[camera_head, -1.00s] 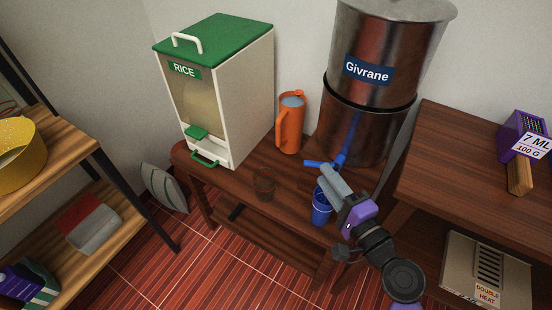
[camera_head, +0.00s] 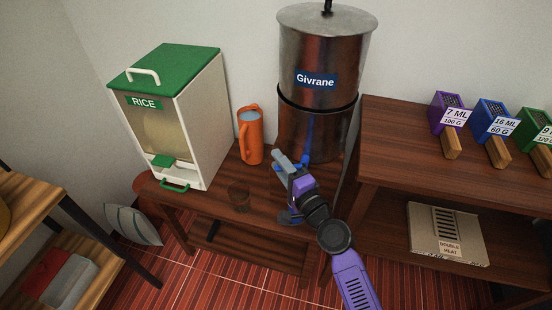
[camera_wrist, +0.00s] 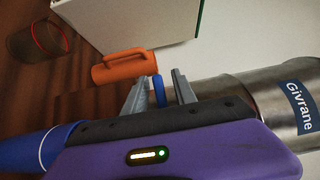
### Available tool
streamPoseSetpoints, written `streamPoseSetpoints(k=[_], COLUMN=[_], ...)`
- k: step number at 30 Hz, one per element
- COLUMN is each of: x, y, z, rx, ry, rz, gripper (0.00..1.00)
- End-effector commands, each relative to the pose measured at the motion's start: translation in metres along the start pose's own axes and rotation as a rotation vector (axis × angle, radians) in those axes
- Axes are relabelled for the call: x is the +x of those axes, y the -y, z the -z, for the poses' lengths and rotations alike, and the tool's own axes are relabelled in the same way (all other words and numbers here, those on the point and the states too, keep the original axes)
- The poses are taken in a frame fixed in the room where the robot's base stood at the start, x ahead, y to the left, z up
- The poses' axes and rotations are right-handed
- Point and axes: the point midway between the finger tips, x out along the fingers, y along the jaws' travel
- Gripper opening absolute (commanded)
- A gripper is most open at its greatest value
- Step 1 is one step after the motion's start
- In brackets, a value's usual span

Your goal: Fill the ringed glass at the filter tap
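The filter is a steel drum labelled Givrane (camera_head: 316,82), with a blue tap (camera_head: 306,149) low on its front. My gripper (camera_head: 281,158) is at the tap and hides part of it. In the wrist view its two grey fingers (camera_wrist: 158,80) stand apart, with a blue tap part (camera_wrist: 158,91) between them in the picture; contact cannot be told. A blue cup with a white ring (camera_wrist: 30,152) shows at the wrist view's lower left; my gripper mostly hides it in the head view. A clear glass (camera_head: 239,196) stands left on the table, showing a red ring in the wrist view (camera_wrist: 37,38).
An orange jug (camera_head: 250,138) stands left of the filter and a rice dispenser (camera_head: 183,125) farther left. At right, a shelf (camera_head: 385,145) holds purple, blue and green boxes, with a flat box (camera_head: 446,236) below. The table's front edge is near the clear glass.

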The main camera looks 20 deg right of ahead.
Motion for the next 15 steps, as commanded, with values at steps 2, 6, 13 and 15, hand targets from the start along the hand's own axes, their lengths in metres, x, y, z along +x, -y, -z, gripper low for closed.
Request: streamPoseSetpoints(k=[2, 6, 13, 15], x=[0.0075, 0.013, 0.0132, 0.0131], y=[0.0005, 0.0004, 0.0, 0.0], z=[-0.0006, -0.0003, -0.0004, -0.0004], rx=[0.0, -0.001, 0.0, 0.0], ry=[0.002, 0.001, 0.001, 0.001], rz=[0.0, 0.0, 0.0, 0.0], gripper=[0.33, 0.33, 0.33, 0.19])
